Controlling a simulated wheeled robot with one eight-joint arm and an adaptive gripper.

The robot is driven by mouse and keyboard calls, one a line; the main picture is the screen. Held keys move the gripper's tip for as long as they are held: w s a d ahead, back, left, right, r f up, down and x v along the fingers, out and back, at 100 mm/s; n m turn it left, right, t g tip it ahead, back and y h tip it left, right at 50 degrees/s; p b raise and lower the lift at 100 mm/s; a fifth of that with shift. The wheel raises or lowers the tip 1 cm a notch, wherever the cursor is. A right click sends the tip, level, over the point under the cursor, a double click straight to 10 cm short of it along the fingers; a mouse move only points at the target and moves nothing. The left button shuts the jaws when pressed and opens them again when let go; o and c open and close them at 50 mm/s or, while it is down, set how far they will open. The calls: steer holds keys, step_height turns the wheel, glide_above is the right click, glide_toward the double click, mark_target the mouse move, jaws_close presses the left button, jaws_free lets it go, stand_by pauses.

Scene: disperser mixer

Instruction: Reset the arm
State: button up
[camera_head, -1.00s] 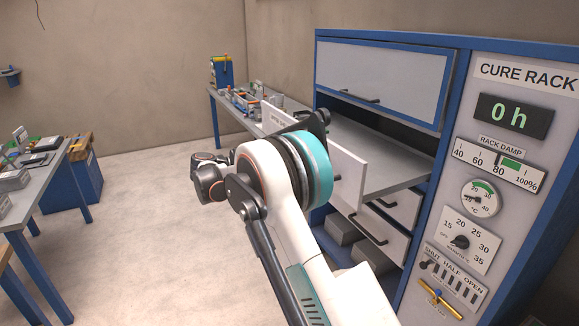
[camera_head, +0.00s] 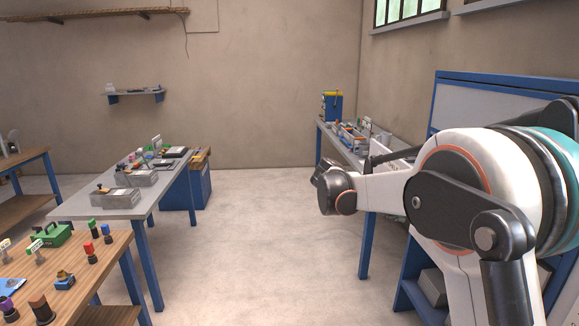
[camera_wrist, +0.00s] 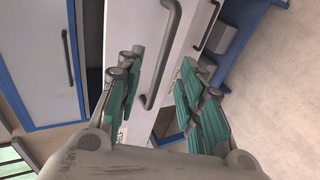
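My gripper (camera_wrist: 158,78) is open in the wrist view, its two teal-padded fingers apart. Nothing is held between them. A white drawer front with a grey bar handle (camera_wrist: 162,50) shows beyond the fingers; the handle appears between them in the picture, and I cannot tell the distance. In the head view my arm is bent at the right, in front of the blue cabinet (camera_head: 447,90).
A side bench (camera_head: 369,160) with parts stands beyond my arm. At left are a grey-topped bench (camera_head: 118,207) and a wooden bench (camera_head: 105,262) with coloured items. The floor (camera_head: 255,235) between is clear. A pale panel with a dark handle (camera_wrist: 67,57) shows in the wrist view.

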steer(key=s+r+t+y, duration=0.1)
steer(key=s+r+y, duration=0.15)
steer(key=s, duration=0.75)
steer(key=s+a+f+t+y, duration=0.1)
steer(key=s+a+f+y, duration=0.2)
steer(key=s, duration=0.6)
steer(key=s+a+f+m+t+y, duration=0.1)
steer(key=s+a+f+y, duration=0.2)
steer(key=s, duration=0.6)
steer(key=s+a+f+t+y+b, duration=0.1)
steer(key=s+a+f+y, duration=0.2)
steer(key=s, duration=0.6)
steer(key=shift+s+a+f+m+t+y, duration=0.2)
steer(key=shift+a+m+t+y, duration=0.2)
steer(key=shift+a, duration=0.85)
